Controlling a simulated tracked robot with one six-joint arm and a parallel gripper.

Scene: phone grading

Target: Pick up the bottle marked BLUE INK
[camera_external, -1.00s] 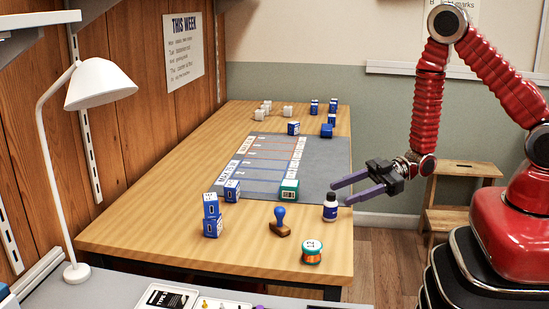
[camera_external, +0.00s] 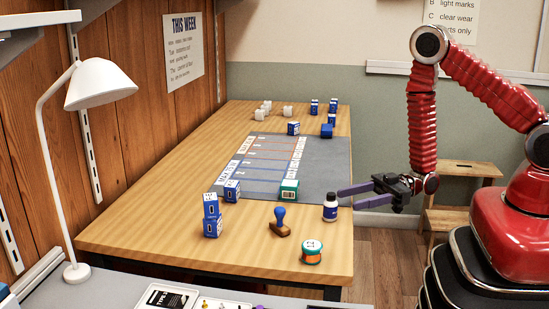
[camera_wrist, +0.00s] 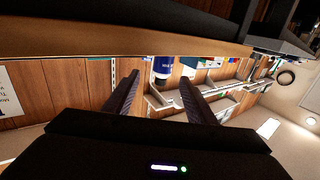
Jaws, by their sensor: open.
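A small dark blue bottle (camera_external: 330,208) with a black cap and a pale band stands upright near the right edge of the wooden table. Its lettering is too small to read. My gripper (camera_external: 348,198) is open, just right of the bottle and past the table's edge, its purple fingers pointing left. In the wrist view the bottle (camera_wrist: 162,68) appears ahead, between the lines of my two spread fingers (camera_wrist: 160,80). Nothing is between the fingers, and they appear apart from the bottle.
A blue-handled stamp (camera_external: 280,222), an orange-and-green round container (camera_external: 311,253) and a green box (camera_external: 289,190) stand near the bottle. Stacked blue-white boxes (camera_external: 212,216) are farther left. A grey mat (camera_external: 318,165) lies behind. A wooden step stool (camera_external: 463,170) stands behind my arm.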

